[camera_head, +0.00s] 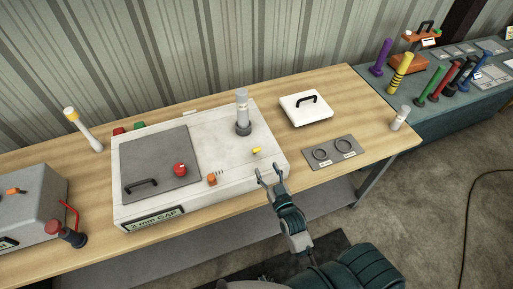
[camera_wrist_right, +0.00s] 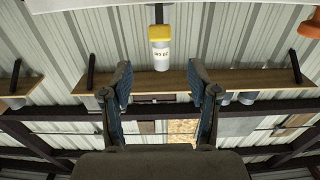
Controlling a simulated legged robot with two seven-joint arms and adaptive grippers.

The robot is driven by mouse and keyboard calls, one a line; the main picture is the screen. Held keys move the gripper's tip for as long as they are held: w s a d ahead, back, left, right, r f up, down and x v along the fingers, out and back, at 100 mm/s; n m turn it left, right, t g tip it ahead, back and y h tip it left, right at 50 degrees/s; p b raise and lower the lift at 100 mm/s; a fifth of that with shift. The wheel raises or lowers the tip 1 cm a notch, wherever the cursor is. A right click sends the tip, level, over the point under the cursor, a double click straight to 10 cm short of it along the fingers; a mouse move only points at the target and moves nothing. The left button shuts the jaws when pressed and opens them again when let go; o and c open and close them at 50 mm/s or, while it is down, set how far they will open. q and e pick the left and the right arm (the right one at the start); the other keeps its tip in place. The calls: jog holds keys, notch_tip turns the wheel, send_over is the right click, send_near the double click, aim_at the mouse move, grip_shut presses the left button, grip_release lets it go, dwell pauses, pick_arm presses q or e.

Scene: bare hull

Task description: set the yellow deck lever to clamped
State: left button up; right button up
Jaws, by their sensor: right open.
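The yellow deck lever (camera_head: 256,151) is a small yellow piece on the white top of the machine (camera_head: 222,162), near its right front corner. It is too small to tell its setting. My right gripper (camera_head: 269,172) is open and empty, with its fingertips by the machine's right front edge, a little nearer than the lever and apart from it. The right wrist view shows the two spread fingers (camera_wrist_right: 160,82) with nothing between them. My left gripper is not in view.
A grey upright cylinder (camera_head: 242,112) stands behind the lever. A red button (camera_head: 180,169) and an orange knob (camera_head: 212,179) are to its left.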

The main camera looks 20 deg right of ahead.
aim_at(258, 151)
jog(key=w, duration=0.7)
jog(key=w+p, duration=0.1)
jog(key=w, duration=0.3)
jog(key=shift+d, duration=0.3)
jog(key=shift+c, duration=0.2)
grip_shut()
